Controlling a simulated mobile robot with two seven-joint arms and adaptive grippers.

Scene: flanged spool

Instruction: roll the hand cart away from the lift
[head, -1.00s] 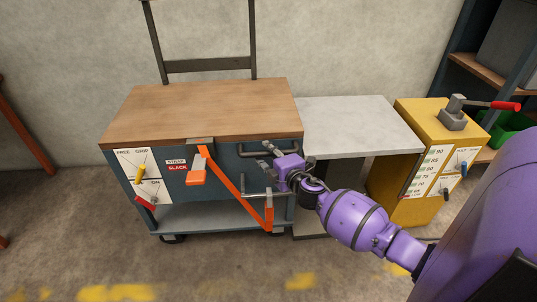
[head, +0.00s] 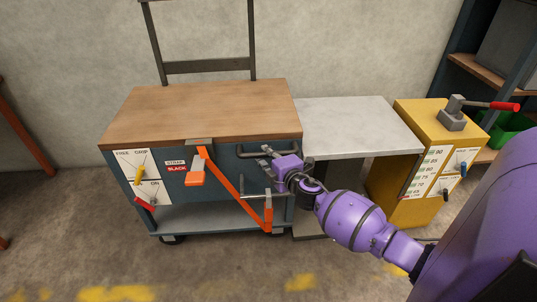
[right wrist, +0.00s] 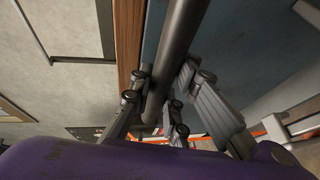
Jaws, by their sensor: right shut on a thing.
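The hand cart has a wooden top (head: 200,108) and a blue-grey body (head: 225,168). It stands against the left side of the lift's pale grey platform (head: 350,125). My right gripper (head: 270,162) is at the dark bar handle (head: 248,155) on the cart's right front. In the right wrist view the bar (right wrist: 178,50) runs between the fingers, and the gripper is shut on it. A yellow lever (head: 139,174) and a red lever (head: 145,204) sit on the cart's front panels. My left gripper is out of view.
A yellow cabinet (head: 405,185) with a red-handled lever (head: 490,105) stands right of the platform. A wall is behind. The floor in front and left is clear.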

